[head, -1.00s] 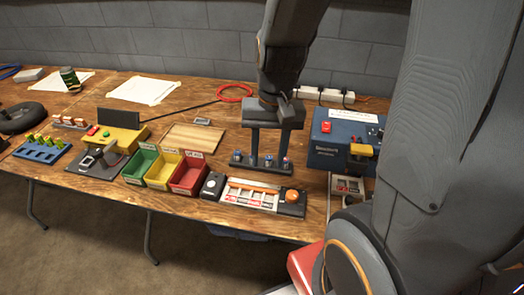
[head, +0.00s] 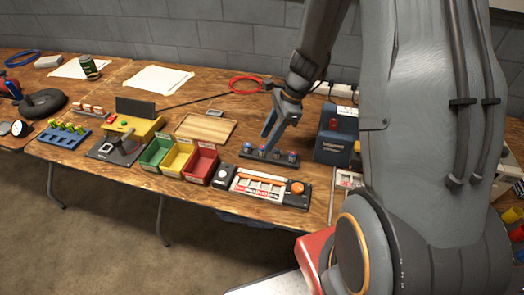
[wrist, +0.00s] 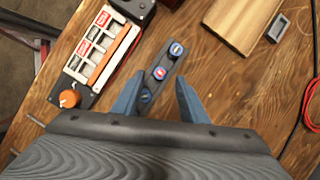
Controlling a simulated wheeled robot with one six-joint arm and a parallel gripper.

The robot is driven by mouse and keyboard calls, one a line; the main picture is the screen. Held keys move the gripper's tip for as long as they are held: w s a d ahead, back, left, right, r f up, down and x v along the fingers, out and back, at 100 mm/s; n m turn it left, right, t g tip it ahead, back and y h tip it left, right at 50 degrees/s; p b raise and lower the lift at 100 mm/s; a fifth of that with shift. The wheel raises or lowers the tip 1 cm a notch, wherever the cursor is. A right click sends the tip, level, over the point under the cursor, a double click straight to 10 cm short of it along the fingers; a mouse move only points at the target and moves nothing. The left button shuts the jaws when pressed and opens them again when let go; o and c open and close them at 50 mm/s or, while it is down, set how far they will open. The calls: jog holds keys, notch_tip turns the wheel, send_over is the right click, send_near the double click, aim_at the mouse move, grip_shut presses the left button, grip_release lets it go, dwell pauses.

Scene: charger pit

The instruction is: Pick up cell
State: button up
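My gripper (head: 270,140) is above the rack, pointing down. In the wrist view, my gripper (wrist: 160,80) is open, its two blue-grey fingers apart on either side of the rack's line, with nothing held. Whether the fingertips are level with the cell tops cannot be told.
A black unit with an orange knob (head: 297,188) lies in front of the rack. Green, yellow and red bins (head: 200,165) stand to its left, with a wooden board (head: 206,127) behind. A blue box (head: 332,150) stands close on the right. A red cable ring (head: 245,85) lies behind.

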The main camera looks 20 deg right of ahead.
aim_at(263, 146)
jog(key=shift+x, duration=1.9)
grip_shut()
jog(key=shift+w+r, duration=0.1)
jog(key=shift+r, duration=0.05)
